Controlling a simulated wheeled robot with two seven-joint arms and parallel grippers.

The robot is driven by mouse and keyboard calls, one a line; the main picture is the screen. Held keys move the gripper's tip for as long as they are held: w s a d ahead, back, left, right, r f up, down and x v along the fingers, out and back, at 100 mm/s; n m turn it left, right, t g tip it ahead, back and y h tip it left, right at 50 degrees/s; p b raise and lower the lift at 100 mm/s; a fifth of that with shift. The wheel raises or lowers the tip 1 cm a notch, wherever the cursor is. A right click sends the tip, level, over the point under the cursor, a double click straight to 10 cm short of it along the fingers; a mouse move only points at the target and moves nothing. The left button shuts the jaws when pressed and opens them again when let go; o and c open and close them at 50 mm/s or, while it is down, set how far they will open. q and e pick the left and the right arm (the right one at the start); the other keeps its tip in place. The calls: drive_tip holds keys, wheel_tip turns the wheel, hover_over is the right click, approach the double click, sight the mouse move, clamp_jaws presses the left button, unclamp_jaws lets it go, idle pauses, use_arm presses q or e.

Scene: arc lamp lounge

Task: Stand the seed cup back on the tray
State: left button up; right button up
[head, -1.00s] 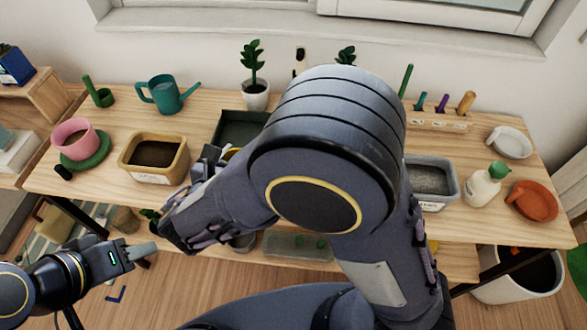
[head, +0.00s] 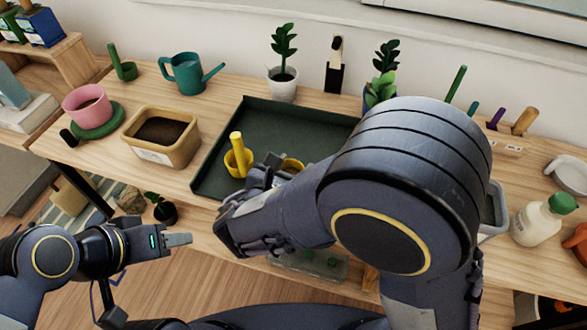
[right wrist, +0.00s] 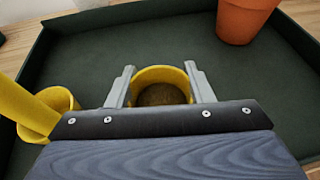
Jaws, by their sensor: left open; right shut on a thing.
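The seed cup, a yellow cup (right wrist: 161,76) with brown contents, is between the two fingers of my right gripper (right wrist: 160,85), which is shut on it. In the head view the cup (head: 293,165) shows partly behind my right gripper (head: 275,174), over the dark green tray (head: 300,118). It looks upright; I cannot tell whether its base touches the tray. A yellow scoop with a raised handle (head: 238,158) stands on the tray just left of it, also in the wrist view (right wrist: 48,105). My left gripper (head: 186,239) is open and empty, below the table's front edge.
A terracotta pot (right wrist: 243,18) stands on the tray, hidden in the head view by my right arm. A tan soil tub (head: 162,138) is left of the tray. A white potted plant (head: 283,85) stands behind it. The tray's back left floor is clear.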

drive_tip(key=shift+f, duration=0.1)
drive_tip(key=o, duration=1)
drive_tip(key=shift+o, duration=0.2)
drive_tip(key=shift+a+r, duration=0.1)
drive_tip(key=shift+r, duration=0.15)
drive_tip(key=p+v, duration=0.1)
drive_tip(key=v, duration=1.1)
drive_tip(key=shift+d, duration=0.25)
